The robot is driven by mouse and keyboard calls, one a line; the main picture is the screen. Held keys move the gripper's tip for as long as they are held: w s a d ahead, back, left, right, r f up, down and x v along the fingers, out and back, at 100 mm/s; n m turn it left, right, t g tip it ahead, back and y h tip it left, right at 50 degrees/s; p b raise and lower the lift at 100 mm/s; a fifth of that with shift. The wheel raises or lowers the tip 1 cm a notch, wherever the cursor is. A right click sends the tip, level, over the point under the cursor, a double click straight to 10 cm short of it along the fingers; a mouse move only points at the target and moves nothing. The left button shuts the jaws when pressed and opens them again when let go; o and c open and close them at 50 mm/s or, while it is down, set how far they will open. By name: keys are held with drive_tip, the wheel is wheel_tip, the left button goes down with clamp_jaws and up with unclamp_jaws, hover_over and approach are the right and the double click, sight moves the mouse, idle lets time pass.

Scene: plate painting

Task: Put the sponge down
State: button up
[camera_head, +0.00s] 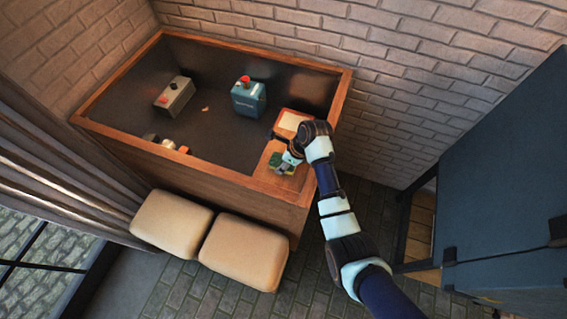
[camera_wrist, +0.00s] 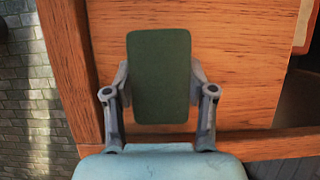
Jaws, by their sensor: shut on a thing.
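The sponge is a dark green rounded block; in the wrist view the sponge (camera_wrist: 160,75) sits between the two fingers of my gripper (camera_wrist: 160,88), which is shut on its sides. Below it is a bare wooden board (camera_wrist: 235,70). In the head view my gripper (camera_head: 284,168) is over the wooden surface at the right end of the wood-rimmed table, near its front edge. The sponge shows there as a small green patch (camera_head: 275,158), partly hidden by my gripper. I cannot tell whether the sponge touches the wood.
A pale square (camera_head: 292,121) lies at the back of the wooden surface. A blue container (camera_head: 249,99) and a grey box with a red part (camera_head: 175,96) stand in the dark recess. Two beige cushioned seats (camera_head: 243,249) stand in front. Wood around the sponge is clear.

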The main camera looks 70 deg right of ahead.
drive_tip(key=shift+f, duration=0.45)
drive_tip(key=shift+f, duration=0.15)
drive_tip(key=o, duration=1)
drive_tip(key=p+v, duration=0.2)
drive_tip(key=v, duration=1)
drive_tip(key=shift+r, duration=0.25)
drive_tip(key=shift+w, duration=0.15)
